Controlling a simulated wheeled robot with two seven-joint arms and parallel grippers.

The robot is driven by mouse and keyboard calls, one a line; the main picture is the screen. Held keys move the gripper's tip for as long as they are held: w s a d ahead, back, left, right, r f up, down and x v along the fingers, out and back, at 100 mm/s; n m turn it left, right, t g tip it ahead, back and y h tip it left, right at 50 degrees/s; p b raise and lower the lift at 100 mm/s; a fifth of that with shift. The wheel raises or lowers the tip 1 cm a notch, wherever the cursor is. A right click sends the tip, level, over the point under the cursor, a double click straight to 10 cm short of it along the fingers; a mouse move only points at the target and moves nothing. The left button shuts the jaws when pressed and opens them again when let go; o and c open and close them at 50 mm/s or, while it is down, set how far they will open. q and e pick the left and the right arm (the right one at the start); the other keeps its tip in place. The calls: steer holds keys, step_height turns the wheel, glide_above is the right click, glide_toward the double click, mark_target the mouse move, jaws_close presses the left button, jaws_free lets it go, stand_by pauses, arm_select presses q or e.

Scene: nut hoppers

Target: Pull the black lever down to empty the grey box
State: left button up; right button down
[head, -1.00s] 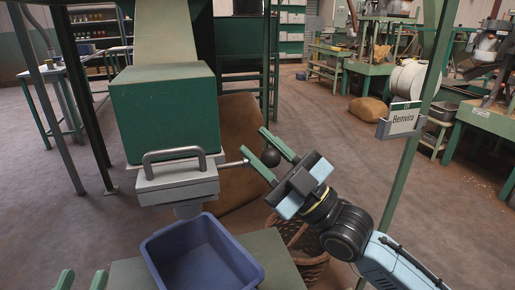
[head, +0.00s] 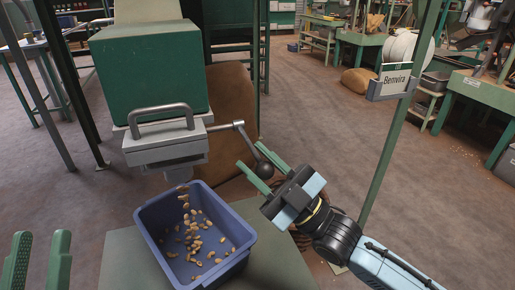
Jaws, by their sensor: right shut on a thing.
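The grey box (head: 165,148) with a bar handle sits under a green hopper (head: 150,75). A lever comes out of its right side, and its rod bends down to a black ball knob (head: 264,170). My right gripper (head: 254,156) is shut on the knob, with one green finger on each side. Nuts (head: 196,228) fall from below the grey box into a blue bin (head: 243,262), and several lie on its floor. My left gripper (head: 39,240) is at the lower left, empty, its fingers apart.
The blue bin stands on a grey-green table (head: 120,262). A brown sack (head: 231,105) is behind the lever. Open floor lies beyond.

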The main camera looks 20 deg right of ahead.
steer(key=shift+s+a+f, duration=0.1)
steer(key=shift+f, duration=0.6)
steer(key=c, duration=1.1)
jaws_free()
steer(key=shift+o, duration=0.2)
arm_select(q)
steer(key=shift+r, duration=0.1)
arm_select(e)
steer(key=shift+s+f, duration=0.1)
steer(key=shift+s, duration=0.1)
arm_select(q)
step_height(320, 180, down, 6)
steer(key=w+g+y+p, duration=0.1)
steer(key=w+g+p, duration=0.1)
steer(key=g, duration=0.2)
steer(key=shift+a+g+y, duration=0.15)
steer(key=shift+g+y, duration=0.25)
arm_select(e)
steer(key=v, duration=1.3)
